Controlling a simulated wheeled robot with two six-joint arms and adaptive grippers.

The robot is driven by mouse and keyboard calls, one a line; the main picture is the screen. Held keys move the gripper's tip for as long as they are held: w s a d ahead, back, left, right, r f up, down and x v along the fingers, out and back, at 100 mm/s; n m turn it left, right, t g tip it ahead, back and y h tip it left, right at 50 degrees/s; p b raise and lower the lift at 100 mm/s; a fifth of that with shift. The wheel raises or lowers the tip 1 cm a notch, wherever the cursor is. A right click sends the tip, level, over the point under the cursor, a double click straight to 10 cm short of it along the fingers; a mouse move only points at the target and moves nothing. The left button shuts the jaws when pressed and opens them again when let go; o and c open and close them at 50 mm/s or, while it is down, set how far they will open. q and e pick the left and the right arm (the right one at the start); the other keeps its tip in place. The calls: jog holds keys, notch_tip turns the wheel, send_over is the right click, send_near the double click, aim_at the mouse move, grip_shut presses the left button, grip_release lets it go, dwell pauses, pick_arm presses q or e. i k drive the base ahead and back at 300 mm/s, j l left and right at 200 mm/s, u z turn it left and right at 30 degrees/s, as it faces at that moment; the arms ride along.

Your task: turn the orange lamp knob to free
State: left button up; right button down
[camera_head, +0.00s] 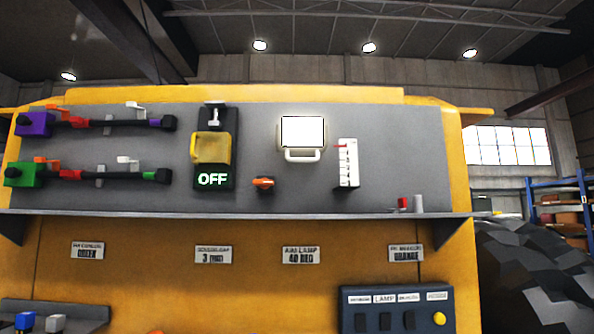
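The orange lamp knob (263,183) sits on the grey panel (400,135), below and left of a lit white lamp (303,131) with a white handle. The knob's pointer lies about sideways; any markings around it are too small to read. Neither of my grippers shows in the head view, and nothing touches the knob.
A yellow cover with a green "OFF" sign (212,180) is left of the knob. A white scale (347,164) is at the right. A shelf edge (250,213) runs below. Purple (36,124) and green (25,173) fittings are at the left.

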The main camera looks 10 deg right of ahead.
aim_at(265, 183)
jog(key=i+j+z, duration=0.2)
jog(key=j, duration=0.6)
jog(key=j+z, duration=0.2)
jog(key=j, duration=0.6)
jog(key=i+j+z, duration=0.2)
jog(key=j, duration=0.65)
jog(key=k, duration=0.1)
